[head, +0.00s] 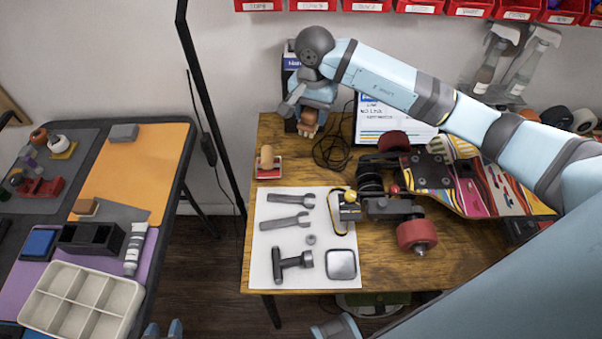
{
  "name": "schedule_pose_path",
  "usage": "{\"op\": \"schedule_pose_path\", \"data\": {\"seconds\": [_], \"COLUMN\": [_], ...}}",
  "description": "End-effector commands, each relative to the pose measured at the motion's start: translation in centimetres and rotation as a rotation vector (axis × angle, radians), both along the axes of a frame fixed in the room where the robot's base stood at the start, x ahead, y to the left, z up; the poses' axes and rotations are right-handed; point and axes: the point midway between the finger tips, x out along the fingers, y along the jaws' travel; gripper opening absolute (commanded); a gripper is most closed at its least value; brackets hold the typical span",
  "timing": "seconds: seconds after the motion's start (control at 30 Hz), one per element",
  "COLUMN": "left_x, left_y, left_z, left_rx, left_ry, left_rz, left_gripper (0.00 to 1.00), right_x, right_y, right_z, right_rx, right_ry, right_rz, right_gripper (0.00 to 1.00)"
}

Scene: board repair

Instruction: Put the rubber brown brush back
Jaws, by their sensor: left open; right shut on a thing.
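The brown brush (309,118) is at the back left of the wooden table. My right gripper (305,108) reaches down over it from the right and is shut on it. The gripper and wrist hide part of the brush, and I cannot tell whether it touches the table. My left gripper (163,331) shows only as two pale blue tips at the bottom edge, apart and empty, away from the brush.
A wooden-knobbed piece on a red and white base (268,172) stands left of the brush. A black cable (331,150) lies right of it. A white tool sheet (262,262) and a skateboard (480,185) fill much of the table. The left table holds a tray (80,300).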

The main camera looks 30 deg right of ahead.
Motion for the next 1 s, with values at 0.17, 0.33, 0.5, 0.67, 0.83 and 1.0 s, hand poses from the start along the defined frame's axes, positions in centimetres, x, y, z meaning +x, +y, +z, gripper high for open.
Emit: {"op": "schedule_pose_path", "data": {"seconds": [0.17,0.33,0.5,0.67,0.83,1.0], "left_x": [0.0,-0.1,-0.1,-0.2,-0.2,-0.2], "left_y": [-0.1,-0.2,-0.2,-0.2,-0.1,0.0], "left_z": [0.2,0.4,0.4,0.3,0.3,0.3], "left_rx": [-0.003,-0.003,-0.002,0.001,0.002,0.004], "left_ry": [0.000,-0.004,-0.003,-0.001,-0.002,-0.002], "left_rz": [0.000,-0.002,-0.003,-0.003,-0.004,-0.004], "left_gripper": [0.43,0.43,0.43,0.43,0.43,0.43], "right_x": [-0.1,-0.2,-0.2,-0.1,-0.1,-0.1], "right_y": [0.1,0.1,0.1,0.1,0.1,0.1], "right_z": [-2.6,-7.3,-11.8,-14.6,-15.9,-17.8], "right_rx": [0.000,0.002,0.001,0.001,0.001,0.002], "right_ry": [0.006,0.007,0.006,0.003,0.001,0.003], "right_rz": [0.000,-0.001,-0.001,0.000,0.001,0.000], "right_gripper": [0.22,0.22,0.22,0.22,0.22,0.22]}}
